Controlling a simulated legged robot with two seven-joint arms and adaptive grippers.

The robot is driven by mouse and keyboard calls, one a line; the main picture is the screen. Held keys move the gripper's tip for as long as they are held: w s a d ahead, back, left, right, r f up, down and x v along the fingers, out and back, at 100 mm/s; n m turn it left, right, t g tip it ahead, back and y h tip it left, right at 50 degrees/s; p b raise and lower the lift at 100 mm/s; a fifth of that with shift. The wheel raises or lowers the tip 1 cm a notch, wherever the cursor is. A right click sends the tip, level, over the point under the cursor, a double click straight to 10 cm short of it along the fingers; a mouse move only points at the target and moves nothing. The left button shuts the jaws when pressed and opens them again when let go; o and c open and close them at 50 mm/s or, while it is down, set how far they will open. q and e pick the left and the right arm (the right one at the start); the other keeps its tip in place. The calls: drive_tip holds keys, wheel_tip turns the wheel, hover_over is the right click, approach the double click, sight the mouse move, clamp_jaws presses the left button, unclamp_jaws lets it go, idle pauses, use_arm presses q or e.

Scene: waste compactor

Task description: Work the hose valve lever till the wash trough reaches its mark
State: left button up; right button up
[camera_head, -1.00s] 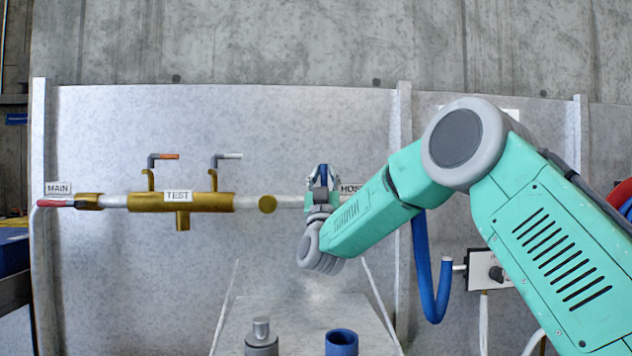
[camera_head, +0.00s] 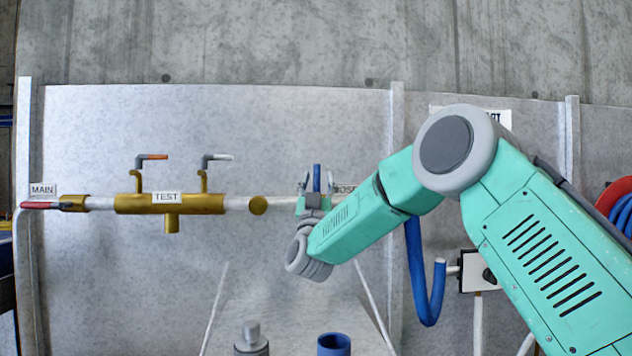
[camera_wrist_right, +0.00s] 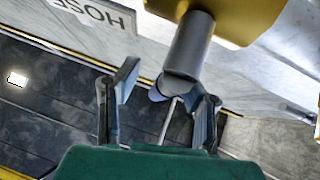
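The hose valve lever (camera_head: 317,177) has a blue handle and stands upright in the head view, by the HOSE label (camera_head: 346,189), partly covered by my arm. My right gripper (camera_head: 316,186) has a finger on each side of the handle. My left gripper is not in view. I cannot make out the wash trough or its mark for certain.
A pipe with a brass TEST manifold (camera_head: 190,204) runs left to a red MAIN lever (camera_head: 40,206). A blue hose (camera_head: 425,285) hangs beside my right forearm. A grey-capped cylinder (camera_head: 251,341) and a blue cup-like piece (camera_head: 334,345) stand low in front.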

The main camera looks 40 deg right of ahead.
drive_tip(key=shift+s+r, duration=0.15)
drive_tip(key=shift+s+a, duration=0.15)
drive_tip(key=v, duration=1.1)
drive_tip(key=shift+f, duration=0.55)
drive_tip(key=shift+f, duration=0.1)
